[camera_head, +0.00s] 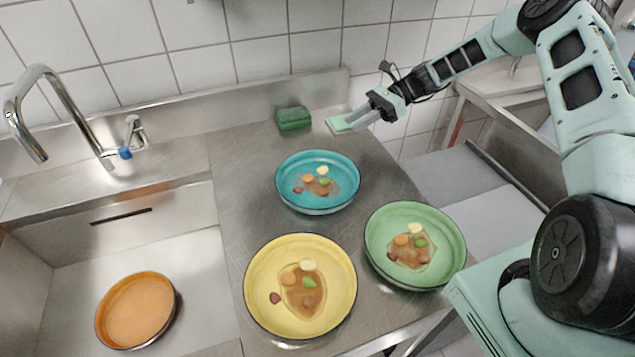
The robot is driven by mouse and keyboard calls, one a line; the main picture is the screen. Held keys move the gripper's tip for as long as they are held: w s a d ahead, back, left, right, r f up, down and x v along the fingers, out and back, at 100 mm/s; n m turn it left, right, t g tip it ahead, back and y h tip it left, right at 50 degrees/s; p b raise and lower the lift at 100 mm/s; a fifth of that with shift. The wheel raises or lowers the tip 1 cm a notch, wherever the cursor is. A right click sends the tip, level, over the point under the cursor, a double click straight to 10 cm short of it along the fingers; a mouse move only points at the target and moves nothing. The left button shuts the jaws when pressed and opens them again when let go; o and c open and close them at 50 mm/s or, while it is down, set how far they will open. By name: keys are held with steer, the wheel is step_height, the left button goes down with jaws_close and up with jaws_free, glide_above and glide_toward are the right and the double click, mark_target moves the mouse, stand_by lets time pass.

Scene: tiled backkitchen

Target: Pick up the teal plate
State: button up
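The teal plate (318,203) sits on the steel counter, toward the back, and holds brown sauce with several bits of food. It is fully in view and upright. My gripper (354,122) is behind and to the right of the plate, apart from it, at the end of my arm reaching in from the right. I cannot tell from this view how far apart the fingers are. No plate is in its grasp.
A yellow plate (330,314) and a green plate (447,225), both with food, stand in front of the teal plate. An orange dish (136,312) lies in the sink (60,277). A faucet (62,92) rises at left.

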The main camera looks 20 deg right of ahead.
steer(key=p, duration=0.3)
glide_toward(297, 156)
steer(key=shift+x, duration=1)
steer(key=p+x, duration=0.3)
steer(key=x, duration=0.1)
steer(key=shift+a+f, duration=0.15)
steer(key=shift+a, duration=0.15)
steer(key=shift+a+f, duration=0.25)
jaws_close()
